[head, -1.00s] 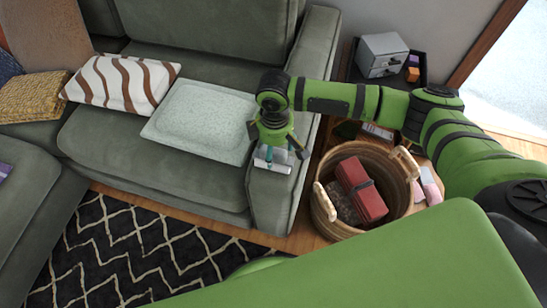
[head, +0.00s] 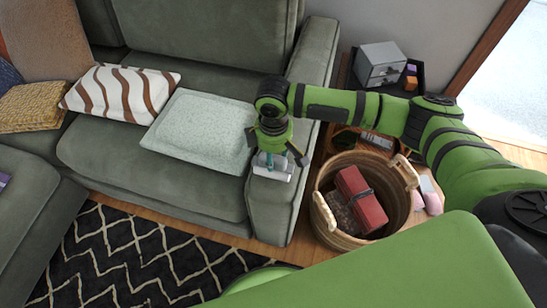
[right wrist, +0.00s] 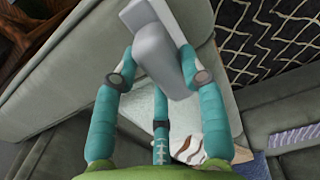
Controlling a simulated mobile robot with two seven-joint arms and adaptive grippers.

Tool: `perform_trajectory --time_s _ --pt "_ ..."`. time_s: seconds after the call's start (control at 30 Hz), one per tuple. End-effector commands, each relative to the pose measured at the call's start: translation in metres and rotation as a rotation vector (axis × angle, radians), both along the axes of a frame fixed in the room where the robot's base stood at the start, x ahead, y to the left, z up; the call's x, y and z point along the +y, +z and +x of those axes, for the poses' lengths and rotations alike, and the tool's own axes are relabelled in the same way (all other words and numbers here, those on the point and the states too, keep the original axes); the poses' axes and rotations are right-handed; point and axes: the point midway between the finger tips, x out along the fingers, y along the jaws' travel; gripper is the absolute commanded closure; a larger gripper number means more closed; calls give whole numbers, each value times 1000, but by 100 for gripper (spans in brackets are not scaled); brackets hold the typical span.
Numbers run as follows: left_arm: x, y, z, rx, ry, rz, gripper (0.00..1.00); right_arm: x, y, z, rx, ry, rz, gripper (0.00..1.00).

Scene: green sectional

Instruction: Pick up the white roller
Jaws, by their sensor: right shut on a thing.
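The white roller (head: 272,173) is in my right gripper (head: 272,160), over the front end of the green sofa's armrest in the head view. In the right wrist view it shows as a pale grey-white piece (right wrist: 158,45) between the teal fingers of the same gripper (right wrist: 150,75). The fingers are shut on it. Parts of the roller are hidden by the fingers, and I cannot tell from the head view how far it is above the armrest. My left gripper is not in view.
The green sofa (head: 150,165) carries a pale cushion (head: 203,130) and a striped pillow (head: 122,90). A wicker basket (head: 335,238) with a red item (head: 361,195) stands right of the armrest. A grey drawer box (head: 380,65) is behind. A patterned rug (head: 115,255) lies in front.

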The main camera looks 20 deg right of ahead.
Motion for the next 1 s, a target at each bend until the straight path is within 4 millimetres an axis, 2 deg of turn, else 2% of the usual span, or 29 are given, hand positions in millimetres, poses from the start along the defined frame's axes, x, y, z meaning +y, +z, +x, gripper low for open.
perform_trajectory --time_s 0.13,0.17,0.4,0.6,0.8,1.0 --pt "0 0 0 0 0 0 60 0 28 1 -5 2 2 94" --pt "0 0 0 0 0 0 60 -5 31 0 -3 -1 -1 94" --pt "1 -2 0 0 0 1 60 -62 63 -12 -3 -5 -2 94" --pt "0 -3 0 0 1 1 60 -96 85 -20 -3 -2 -2 94" --pt "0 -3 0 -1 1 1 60 -112 95 -23 -1 -1 0 94" --pt "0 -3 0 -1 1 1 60 -114 97 -24 -1 1 1 94"
